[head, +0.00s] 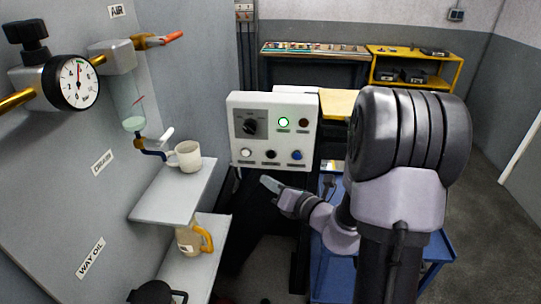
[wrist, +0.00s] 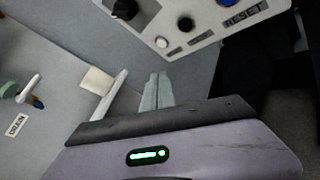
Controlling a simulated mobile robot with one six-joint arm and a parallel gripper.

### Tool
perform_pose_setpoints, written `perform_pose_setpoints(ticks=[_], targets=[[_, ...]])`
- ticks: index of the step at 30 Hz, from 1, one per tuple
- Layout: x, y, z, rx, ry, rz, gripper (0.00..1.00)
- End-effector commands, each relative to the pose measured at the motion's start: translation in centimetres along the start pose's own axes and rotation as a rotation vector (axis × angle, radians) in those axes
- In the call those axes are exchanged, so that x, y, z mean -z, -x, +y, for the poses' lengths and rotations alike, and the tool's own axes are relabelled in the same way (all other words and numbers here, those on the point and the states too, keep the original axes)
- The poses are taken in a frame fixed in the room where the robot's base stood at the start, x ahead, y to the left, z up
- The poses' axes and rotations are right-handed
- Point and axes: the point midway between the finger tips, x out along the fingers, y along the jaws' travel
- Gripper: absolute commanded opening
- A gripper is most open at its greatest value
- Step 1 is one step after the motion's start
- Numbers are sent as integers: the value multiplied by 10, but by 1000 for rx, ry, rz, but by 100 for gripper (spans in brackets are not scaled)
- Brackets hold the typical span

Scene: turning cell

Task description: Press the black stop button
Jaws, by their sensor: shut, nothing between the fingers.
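The white control panel (head: 236,135) stands in the middle of the head view. Its lower row has a white button (head: 246,152), the black button (head: 270,154) and a blue button (head: 296,155). In the wrist view the black button (wrist: 186,24) is near the top, right of the white button (wrist: 161,42). My gripper (head: 267,182) is just below and in front of the panel, apart from it. Its fingers are together and empty. They also show in the wrist view (wrist: 158,76), pointing up towards the panel's lower edge.
The panel also has a rotary knob (head: 250,126), a lit green lamp (head: 283,122) and a dark red lamp (head: 303,122). At left are a shelf (head: 165,207) with a mug (head: 186,156) and a pressure gauge (head: 79,83). A blue cart (head: 440,250) stands at right.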

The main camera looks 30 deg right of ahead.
Motion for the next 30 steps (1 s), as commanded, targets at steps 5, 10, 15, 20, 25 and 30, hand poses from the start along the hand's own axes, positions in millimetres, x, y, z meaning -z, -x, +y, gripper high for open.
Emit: perform_pose_setpoints(ticks=[5, 10, 15, 20, 25, 30], targets=[[-11, -14, -9, -1, 1, 0, 0], [-24, -32, -22, -1, 2, 0, 0], [-36, -48, -33, -1, 1, 1, 0], [-42, -57, -40, 0, 1, 1, 0], [-43, -60, -43, -1, 1, 1, 0], [-43, -60, -43, -1, 1, 1, 0]])
